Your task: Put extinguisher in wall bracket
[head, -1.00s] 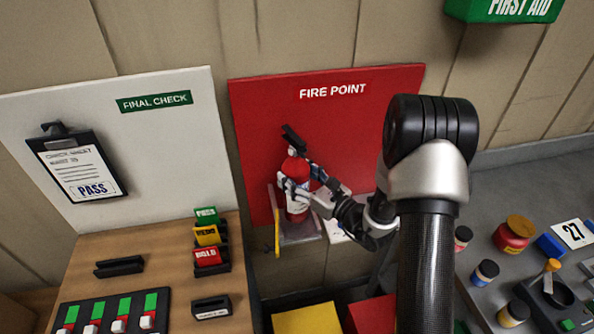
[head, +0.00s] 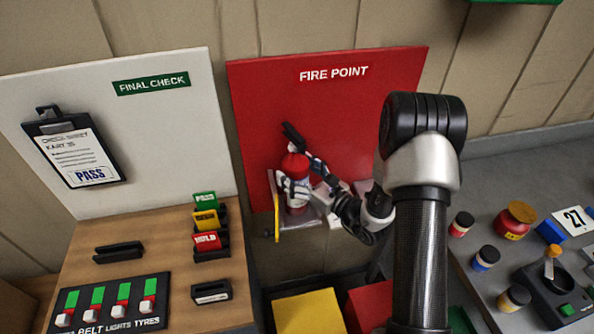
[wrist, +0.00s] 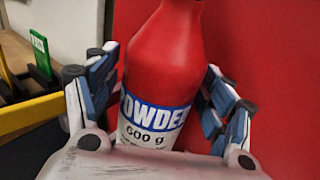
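The red extinguisher (head: 296,163), with a black handle on top, is upright in front of the red FIRE POINT board. The wrist view shows its red body (wrist: 165,50) and "POWDER 600 g" label up close. My gripper (head: 295,187) is shut on its body, one finger on each side. The same gripper (wrist: 160,100) frames the bottle in the wrist view. The grey wall bracket (head: 301,222), with a yellow strap at its left, is low on the board, just below and around the bottle's lower end. Whether the base touches the bracket is hidden.
A wooden desk (head: 150,225) with coloured cards and a switch panel stands at left. Yellow (head: 308,312) and red (head: 370,306) boxes lie below the board. A grey bench (head: 500,240) with several jars is at right. Wall above the board is clear.

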